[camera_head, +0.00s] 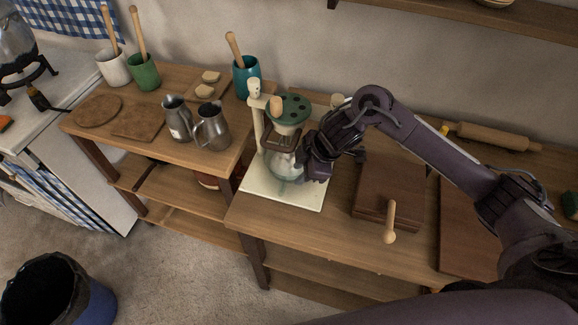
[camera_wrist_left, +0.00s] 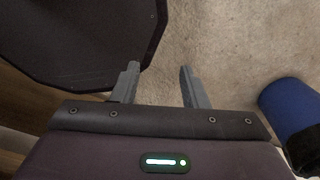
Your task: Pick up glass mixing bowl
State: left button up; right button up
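The glass mixing bowl (camera_head: 283,171) is clear and sits on the cream base of a stand with a green-topped head above it. My right gripper (camera_head: 306,163) is at the bowl's right side and covers part of it. Its fingertips are too dark and small to tell whether they are apart, or whether they touch the rim. My left gripper (camera_wrist_left: 158,75) shows in the left wrist view with its two grey fingers apart and nothing between them, above the carpet. It is not seen in the head view.
The stand's cream base (camera_head: 265,187) is on the wooden table. Two metal pitchers (camera_head: 211,128) stand to its left, and a teal utensil pot (camera_head: 246,77) behind. A brown wooden box (camera_head: 385,188) is on the right. A blue bin (camera_head: 92,303) stands on the floor.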

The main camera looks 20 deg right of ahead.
aim_at(292, 180)
jog(key=x, duration=0.4)
jog(key=shift+w+a+f, duration=0.1)
jog(key=shift+w+f, duration=0.05)
jog(key=shift+w, duration=0.05)
jog(key=shift+w+a+f, duration=0.1)
jog(key=shift+f, duration=0.25)
jog(key=shift+w+f, duration=0.1)
jog(key=shift+f, duration=0.15)
jog(key=shift+c, duration=0.8)
jog(key=c, duration=0.5)
pick_arm(q)
jog(key=shift+t, duration=0.4)
jog(key=shift+w+d+r, duration=0.1)
jog(key=shift+w, duration=1.15)
jog(key=shift+w+r, duration=0.1)
jog(key=shift+w, duration=1.1)
pick_arm(e)
jog(key=shift+r, duration=0.1)
